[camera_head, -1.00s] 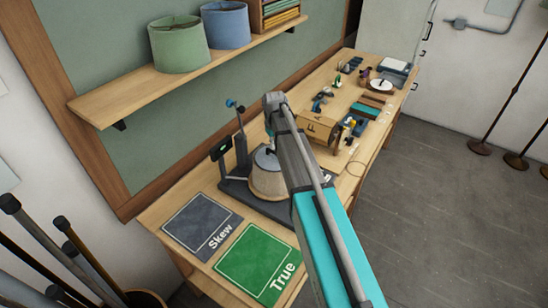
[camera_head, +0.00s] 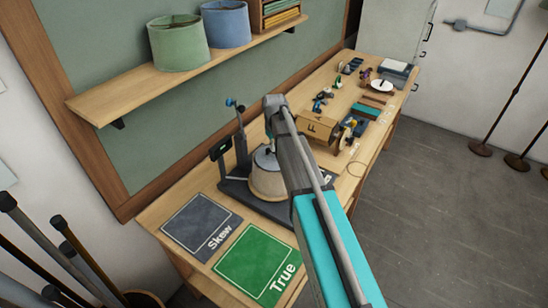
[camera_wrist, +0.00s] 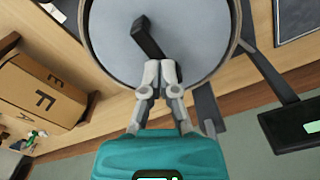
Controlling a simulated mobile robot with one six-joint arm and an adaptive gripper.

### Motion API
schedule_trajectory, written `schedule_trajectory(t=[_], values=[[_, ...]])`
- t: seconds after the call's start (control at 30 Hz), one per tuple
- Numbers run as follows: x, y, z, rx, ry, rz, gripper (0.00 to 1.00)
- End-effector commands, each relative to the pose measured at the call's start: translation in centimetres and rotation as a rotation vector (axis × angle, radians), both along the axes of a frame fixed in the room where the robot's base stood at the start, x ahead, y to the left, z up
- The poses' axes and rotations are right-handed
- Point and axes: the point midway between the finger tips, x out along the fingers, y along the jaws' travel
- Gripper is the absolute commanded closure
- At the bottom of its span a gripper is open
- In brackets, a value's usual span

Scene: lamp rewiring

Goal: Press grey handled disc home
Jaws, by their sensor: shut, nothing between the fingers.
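The grey disc (camera_wrist: 112,45) fills the top of the wrist view and carries a short black bar handle (camera_wrist: 146,38). It lies within the upper rim of a beige lampshade (camera_head: 266,184); its grey top (camera_head: 265,158) partly shows in the head view. My gripper (camera_wrist: 163,66) is shut and empty, its fingertips over the disc at the handle's lower end. I cannot tell whether the fingertips touch the handle or disc. In the head view my arm hides part of the shade, and I cannot tell how evenly the disc is seated.
The shade stands on a dark base with an upright post (camera_head: 241,150) and a small display (camera_head: 220,149) beside it. A grey "Skew" mat (camera_head: 195,222) and green "True" mat (camera_head: 250,262) lie in front. A lettered wooden box (camera_head: 316,127) and several small parts stand farther along the bench.

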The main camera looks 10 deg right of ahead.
Motion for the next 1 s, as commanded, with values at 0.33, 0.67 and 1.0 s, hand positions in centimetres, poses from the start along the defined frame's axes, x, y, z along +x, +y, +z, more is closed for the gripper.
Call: schedule_trajectory(t=[0.33, 0.67, 1.0], values=[[0.00, -0.03, -0.57, 0.000, 0.000, 0.000, 1.00], [-0.01, -0.04, -0.54, 0.000, 0.000, -0.001, 1.00], [-0.04, -0.06, -0.68, 0.000, 0.001, -0.001, 1.00]])
